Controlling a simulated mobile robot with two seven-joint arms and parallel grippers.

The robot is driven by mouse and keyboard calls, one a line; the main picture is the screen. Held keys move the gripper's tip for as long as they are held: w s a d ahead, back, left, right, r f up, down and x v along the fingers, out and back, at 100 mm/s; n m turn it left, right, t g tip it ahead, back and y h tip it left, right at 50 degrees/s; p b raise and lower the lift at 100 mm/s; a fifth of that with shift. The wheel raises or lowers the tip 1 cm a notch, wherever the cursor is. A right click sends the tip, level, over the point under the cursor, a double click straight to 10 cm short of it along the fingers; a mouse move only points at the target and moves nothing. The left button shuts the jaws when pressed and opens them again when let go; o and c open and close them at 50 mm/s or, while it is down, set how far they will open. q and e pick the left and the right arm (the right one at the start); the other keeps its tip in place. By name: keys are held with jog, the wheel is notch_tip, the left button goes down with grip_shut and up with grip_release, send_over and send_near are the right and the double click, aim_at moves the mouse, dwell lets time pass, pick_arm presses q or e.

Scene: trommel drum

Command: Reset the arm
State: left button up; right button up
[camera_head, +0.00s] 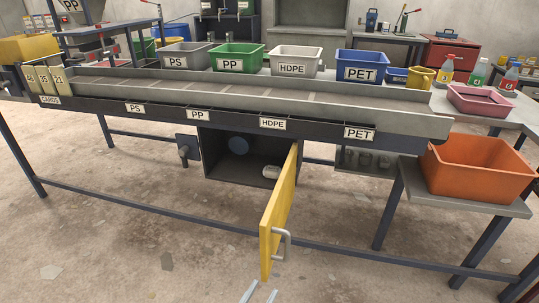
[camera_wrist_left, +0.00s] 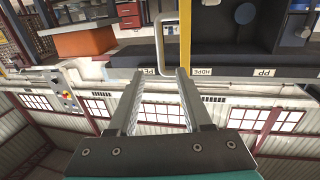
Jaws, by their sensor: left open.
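My left gripper (camera_head: 259,294) shows only as two pale fingertips at the bottom edge of the head view. It is open, with nothing between its fingers. The left wrist view, which is upside down, shows its two fingers (camera_wrist_left: 160,76) spread apart. The yellow door (camera_head: 279,215) of the dark box under the bench stands swung open toward me. Its grey handle (camera_head: 286,243) is beyond the fingertips in the head view; it also shows in the wrist view (camera_wrist_left: 157,45). I cannot tell how far apart handle and fingertips are. My right gripper is in neither view.
An orange bin (camera_head: 478,165) stands on a side shelf at right. The floor in front is mostly clear.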

pick_arm(q)
jog(key=s+a+f+n+g+y+p, duration=0.1)
jog(key=s+a+f+g+y+p, duration=0.15)
jog(key=s+a+f, duration=0.35)
jog(key=s+a+f+g+y+p, duration=0.1)
jog(key=s+a+f+g+y, duration=0.2)
jog(key=f, duration=0.5)
jog(key=s+a+f+g+y+p, duration=0.1)
jog(key=s+a+f+g, duration=0.2)
jog(key=s, duration=0.4)
jog(key=s+a+f+n+g+p, duration=0.1)
jog(key=s+a+f+g, duration=0.1)
jog(key=s+a, duration=0.2)
jog(key=s+a+f+g+y+p, duration=0.1)
jog(key=s+a+f+g, duration=0.2)
jog(key=s, duration=0.7)
jog(key=shift+a+f+n+g+y+p, duration=0.3)
jog(key=shift+a+g+y, duration=0.05)
jog(key=shift+a, duration=0.35)
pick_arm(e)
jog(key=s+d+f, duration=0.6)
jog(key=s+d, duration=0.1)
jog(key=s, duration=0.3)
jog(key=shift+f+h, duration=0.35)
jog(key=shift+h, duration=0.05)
